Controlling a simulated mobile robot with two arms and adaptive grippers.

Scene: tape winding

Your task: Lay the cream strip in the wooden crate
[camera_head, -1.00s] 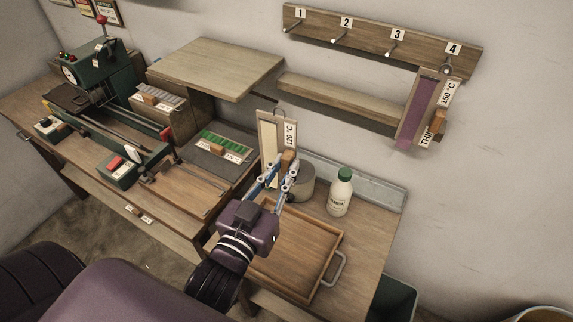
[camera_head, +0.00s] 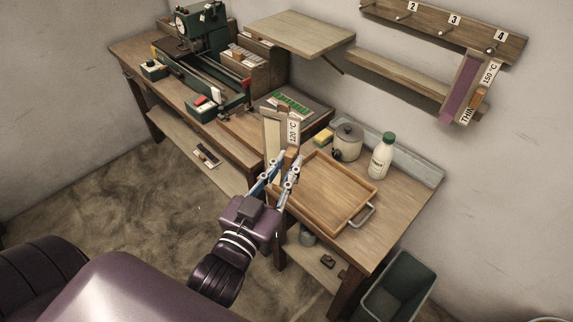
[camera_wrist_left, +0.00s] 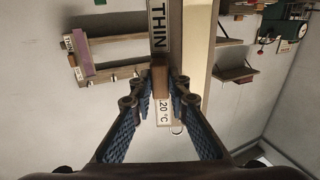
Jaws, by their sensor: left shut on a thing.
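My left gripper (camera_head: 279,172) is shut on the wooden grip block of an upright board. The board has a cream face, the cream strip (camera_head: 272,136), and a "120 °C" label. In the left wrist view, the left gripper (camera_wrist_left: 160,100) holds the block, with the cream strip (camera_wrist_left: 202,50) and a "THIN" label beyond it. A shallow, open, empty wooden tray with a metal handle, which looks like the wooden crate (camera_head: 325,192), stands on the bench, right of the gripper in the head view. The gripper's height over the bench is hard to tell. My right gripper is out of view.
A metal pot (camera_head: 346,144) and a green-capped white bottle (camera_head: 381,157) stand behind the tray. A purple strip board (camera_head: 464,88) hangs under peg 4. A green machine (camera_head: 203,35) is at the bench's far left. A green bin (camera_head: 397,290) stands right of the bench.

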